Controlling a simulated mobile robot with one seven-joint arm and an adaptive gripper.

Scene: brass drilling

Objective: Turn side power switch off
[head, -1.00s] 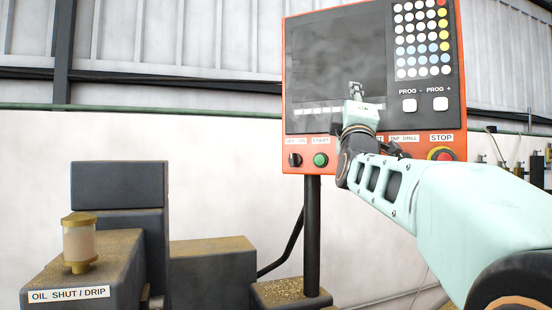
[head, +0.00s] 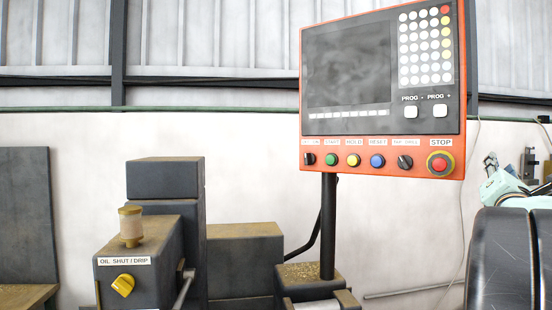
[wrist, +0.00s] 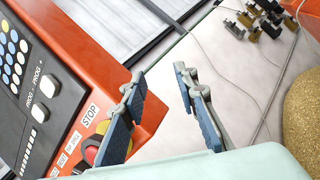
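No switch that I can make out as the side power switch shows in either view. The orange control panel (head: 470,100) stands on a dark post, and its right side face is bare where it shows. A small black knob (head: 309,159) sits at the panel's lower left, under a label too small to read surely. My gripper (wrist: 160,75) is open and empty in the wrist view, to the right of the panel's edge and near the STOP button.
The red STOP button (head: 440,164) and several other buttons line the panel's bottom. A dark machine block with a yellow knob (head: 123,285) stands at lower left. Several wall fittings (wrist: 258,18) show at the wrist view's top right. A cable hangs on the white wall.

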